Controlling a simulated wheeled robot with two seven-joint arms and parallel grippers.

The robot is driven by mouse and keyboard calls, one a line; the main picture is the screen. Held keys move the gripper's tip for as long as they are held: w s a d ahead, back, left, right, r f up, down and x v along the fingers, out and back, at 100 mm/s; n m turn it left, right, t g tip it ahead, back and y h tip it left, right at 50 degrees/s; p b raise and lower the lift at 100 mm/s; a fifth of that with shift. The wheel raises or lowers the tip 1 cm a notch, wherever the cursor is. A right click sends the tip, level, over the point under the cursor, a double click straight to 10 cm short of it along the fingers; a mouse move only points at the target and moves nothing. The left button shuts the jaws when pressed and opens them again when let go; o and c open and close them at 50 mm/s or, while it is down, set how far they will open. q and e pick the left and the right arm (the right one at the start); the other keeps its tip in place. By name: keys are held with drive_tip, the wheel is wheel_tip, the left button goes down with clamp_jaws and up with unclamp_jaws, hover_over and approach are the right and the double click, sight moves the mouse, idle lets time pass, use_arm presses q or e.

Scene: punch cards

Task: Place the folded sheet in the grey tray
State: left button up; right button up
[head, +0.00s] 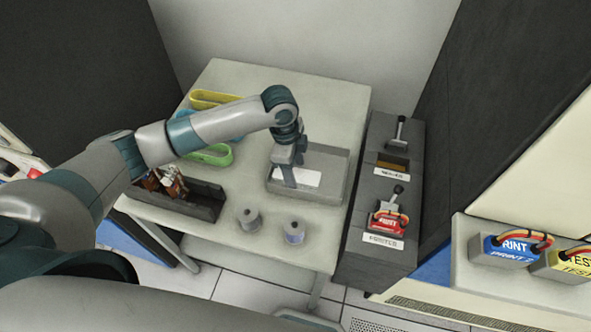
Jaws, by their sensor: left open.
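The grey tray (334,188) stands on the right part of the table. A white folded sheet (310,179) lies flat inside it, towards the left of its floor. My left gripper (286,180) points down over the left part of the tray, at the left end of the sheet. It is open. The fingers cover part of the sheet and of the tray's left side. I cannot tell whether the fingers touch the sheet. My right gripper is not in view.
A dark cabinet with levers (379,245) adjoins the table's right side.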

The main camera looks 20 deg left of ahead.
use_arm(q)
wheel_tip(320, 180, up, 12)
drive_tip(key=a+b, duration=0.1)
drive_tip(key=shift+a+f+b, duration=0.2)
drive_tip(key=shift+a+b, duration=0.15)
drive_tip(key=shift+b, duration=0.05)
drive_tip(key=shift+f, duration=0.1)
idle(0.4)
